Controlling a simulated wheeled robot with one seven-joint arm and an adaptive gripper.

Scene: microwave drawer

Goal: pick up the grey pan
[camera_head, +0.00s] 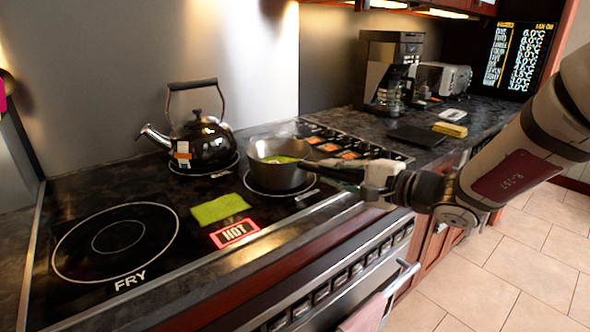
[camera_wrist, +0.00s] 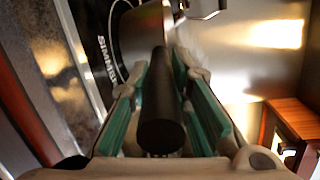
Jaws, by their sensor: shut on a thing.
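The grey pan (camera_head: 279,165) is at the back right of the cooktop, over a ringed burner, with something green inside. I cannot tell whether its base touches the burner. Its dark handle points right, towards my gripper (camera_head: 350,172). In the wrist view the black handle (camera_wrist: 161,105) runs between the two teal-padded fingers of my gripper (camera_wrist: 162,85), which are shut on it. The pan's grey side (camera_wrist: 143,32) shows beyond the fingertips. My arm comes in from the right.
A shiny kettle (camera_head: 203,140) stands left of the pan. The front-left FRY burner (camera_head: 115,243) is bare. A coffee maker (camera_head: 388,75) and toaster (camera_head: 445,78) stand on the right counter.

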